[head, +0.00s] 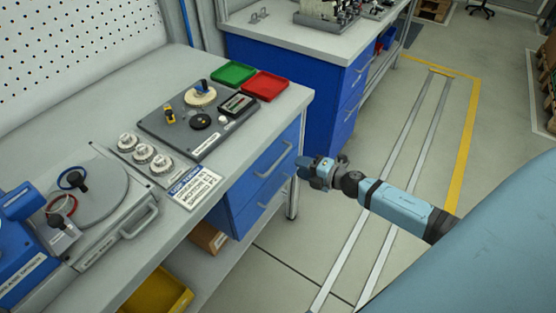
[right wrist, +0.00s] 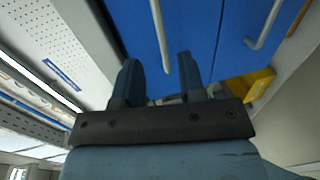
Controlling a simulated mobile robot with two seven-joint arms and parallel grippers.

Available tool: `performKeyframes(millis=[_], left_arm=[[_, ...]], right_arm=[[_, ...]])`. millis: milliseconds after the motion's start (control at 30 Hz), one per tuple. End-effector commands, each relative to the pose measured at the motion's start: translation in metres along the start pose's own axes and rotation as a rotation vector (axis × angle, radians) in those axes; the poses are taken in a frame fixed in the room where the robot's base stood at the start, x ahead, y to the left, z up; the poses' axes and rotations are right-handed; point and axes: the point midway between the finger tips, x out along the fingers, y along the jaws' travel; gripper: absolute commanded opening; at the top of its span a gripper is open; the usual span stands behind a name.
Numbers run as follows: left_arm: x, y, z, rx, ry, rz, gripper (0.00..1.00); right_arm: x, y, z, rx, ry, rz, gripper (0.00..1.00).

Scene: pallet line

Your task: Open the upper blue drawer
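The upper blue drawer (head: 262,158) is under the front edge of the near bench, with a grey bar handle (head: 274,159). It looks closed. My right gripper (head: 303,168) is just right of this handle in the head view, facing the drawer front. In the right wrist view, the two fingers of the gripper (right wrist: 158,68) are apart. The upper drawer's handle (right wrist: 160,36) shows in line with the gap between them. I cannot tell whether the fingertips touch or straddle it. My left gripper is not in view.
A lower blue drawer (head: 250,207) with its own handle sits directly below. A bench leg (head: 293,197) stands beside the drawers. The benchtop holds a green tray (head: 233,73), a red tray (head: 265,85) and equipment. A yellow bin (head: 160,292) is underneath. Open floor lies right.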

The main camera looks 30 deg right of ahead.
Motion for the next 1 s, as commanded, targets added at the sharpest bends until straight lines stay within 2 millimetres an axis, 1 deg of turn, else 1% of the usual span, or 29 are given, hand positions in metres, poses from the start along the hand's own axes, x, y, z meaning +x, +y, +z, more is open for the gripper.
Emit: performKeyframes(millis=[33, 200, 300, 400, 600, 833, 867, 900, 967, 1000], left_arm=[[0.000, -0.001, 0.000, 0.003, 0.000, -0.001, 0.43], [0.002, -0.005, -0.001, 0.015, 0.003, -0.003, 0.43], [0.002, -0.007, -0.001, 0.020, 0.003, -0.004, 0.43], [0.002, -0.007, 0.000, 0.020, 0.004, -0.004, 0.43], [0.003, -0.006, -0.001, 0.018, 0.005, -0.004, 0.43], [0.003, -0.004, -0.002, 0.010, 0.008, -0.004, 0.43], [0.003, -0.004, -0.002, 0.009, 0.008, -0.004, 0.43], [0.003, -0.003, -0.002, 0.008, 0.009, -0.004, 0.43], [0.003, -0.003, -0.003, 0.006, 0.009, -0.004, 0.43], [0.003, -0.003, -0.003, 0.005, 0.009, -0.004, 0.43]], right_arm=[[0.012, 0.002, 0.001, 0.000, 0.000, 0.004, 0.37], [0.048, 0.001, 0.000, 0.003, -0.001, 0.003, 0.37], [0.065, 0.001, 0.000, 0.001, 0.000, 0.003, 0.37], [0.077, 0.000, 0.000, 0.003, -0.001, 0.002, 0.37], [0.087, 0.000, 0.000, 0.003, 0.000, 0.001, 0.37], [0.088, 0.000, -0.001, 0.003, 0.000, 0.000, 0.37], [0.088, 0.000, -0.001, 0.003, 0.000, 0.000, 0.35], [0.088, 0.000, -0.001, 0.003, 0.000, 0.000, 0.26], [0.088, 0.000, 0.000, 0.003, 0.000, 0.001, 0.12], [0.088, 0.000, 0.000, 0.003, 0.000, 0.001, 0.03]])
